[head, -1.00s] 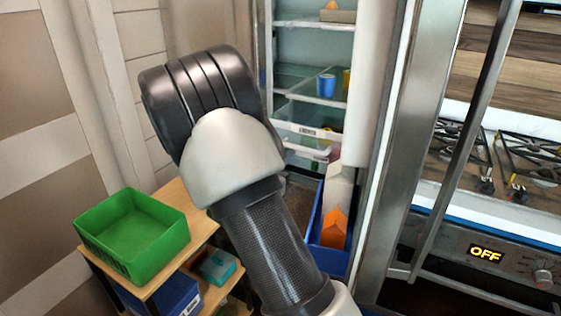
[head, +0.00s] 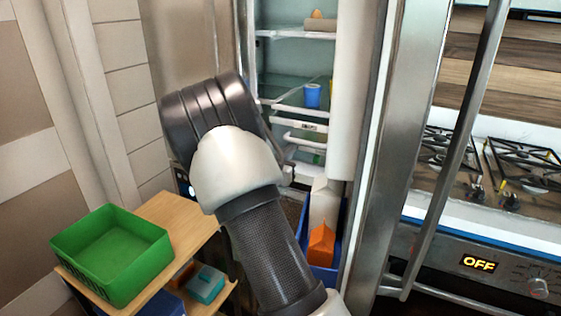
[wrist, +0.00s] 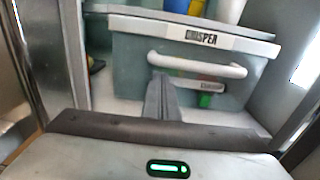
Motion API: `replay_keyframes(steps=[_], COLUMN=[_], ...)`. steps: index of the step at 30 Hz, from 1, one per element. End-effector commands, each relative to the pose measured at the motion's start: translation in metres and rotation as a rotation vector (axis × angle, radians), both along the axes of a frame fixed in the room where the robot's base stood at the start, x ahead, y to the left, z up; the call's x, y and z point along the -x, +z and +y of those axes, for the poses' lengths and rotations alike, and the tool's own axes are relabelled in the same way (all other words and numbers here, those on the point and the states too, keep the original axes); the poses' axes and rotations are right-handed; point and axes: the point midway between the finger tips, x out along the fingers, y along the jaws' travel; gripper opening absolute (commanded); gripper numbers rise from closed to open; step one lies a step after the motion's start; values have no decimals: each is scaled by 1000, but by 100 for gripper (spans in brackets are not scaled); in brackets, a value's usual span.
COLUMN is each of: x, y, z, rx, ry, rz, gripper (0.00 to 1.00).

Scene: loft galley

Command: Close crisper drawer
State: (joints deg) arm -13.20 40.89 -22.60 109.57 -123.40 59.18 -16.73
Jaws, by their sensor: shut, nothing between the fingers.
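The crisper drawer (wrist: 130,62) fills the middle of the wrist view, with a pale translucent front, a "CRISPER" label and a white bar handle (wrist: 197,65). In the head view its front (head: 304,127) shows in the fridge, below a glass shelf. My gripper (wrist: 163,82) is shut and empty, its fingers pointing at the drawer front near the handle's left end. I cannot tell whether they touch it, or whether the drawer sits fully flush. In the head view my own arm hides most of the gripper. A second label and something green show low behind the handle.
A blue cup (head: 312,95) stands on the shelf above the drawer. A green bin (head: 110,250) sits on a wooden stand at left. The stove (head: 500,165) is at right.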

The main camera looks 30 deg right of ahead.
Motion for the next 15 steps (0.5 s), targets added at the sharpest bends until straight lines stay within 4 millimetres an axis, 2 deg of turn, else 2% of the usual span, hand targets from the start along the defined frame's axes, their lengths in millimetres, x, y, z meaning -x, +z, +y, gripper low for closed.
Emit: replay_keyframes(steps=[1,6,15], x=[-7,-28,-49], y=[-2,-1,0], z=[-12,-38,-63], rx=[2,1,1], ry=[-4,-2,0], rz=[-2,-2,-1], gripper=[0,0,0])
